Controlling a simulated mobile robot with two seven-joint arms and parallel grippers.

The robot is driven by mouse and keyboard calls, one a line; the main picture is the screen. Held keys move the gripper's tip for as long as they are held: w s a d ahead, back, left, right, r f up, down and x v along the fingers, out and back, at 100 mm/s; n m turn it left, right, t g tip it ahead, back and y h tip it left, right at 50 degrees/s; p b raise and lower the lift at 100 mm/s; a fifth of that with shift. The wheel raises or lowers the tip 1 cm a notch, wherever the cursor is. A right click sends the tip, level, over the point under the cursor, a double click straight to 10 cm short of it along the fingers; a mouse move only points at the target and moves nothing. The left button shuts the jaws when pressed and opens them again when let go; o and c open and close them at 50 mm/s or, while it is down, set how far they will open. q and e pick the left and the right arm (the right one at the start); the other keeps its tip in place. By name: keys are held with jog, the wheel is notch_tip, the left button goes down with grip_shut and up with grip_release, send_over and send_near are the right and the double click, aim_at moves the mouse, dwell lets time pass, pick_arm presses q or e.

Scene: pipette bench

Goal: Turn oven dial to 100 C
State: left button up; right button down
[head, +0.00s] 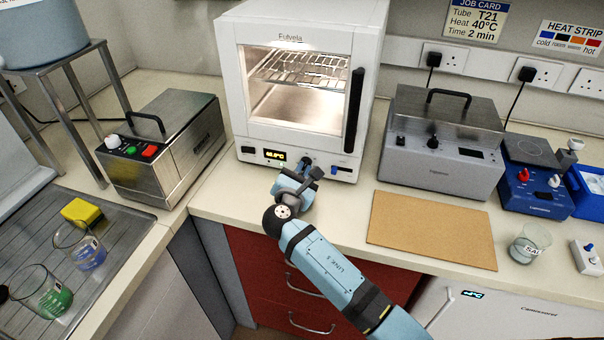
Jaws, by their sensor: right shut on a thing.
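The white oven (298,75) stands at the back of the bench with its lit chamber and wire shelves showing through the door. The oven's dark dial (307,160) is on the lower front panel, right of the display, and is mostly hidden by my gripper. My right gripper (306,170) is at the panel, shut on the dial. The dial's pointer setting is hidden. My left gripper is not in view.
A steel water bath (163,150) stands left of the oven and a lidded grey unit (443,140) stands right. A brown mat (430,230) lies clear at front right. Glass beakers (45,290) sit on the drainer at left. A blue stirrer (535,180) is at far right.

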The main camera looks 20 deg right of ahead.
jog(key=shift+m+b, duration=0.35)
jog(key=shift+m, duration=0.75)
jog(key=shift+r, duration=0.1)
jog(key=c, duration=1.2)
grip_release()
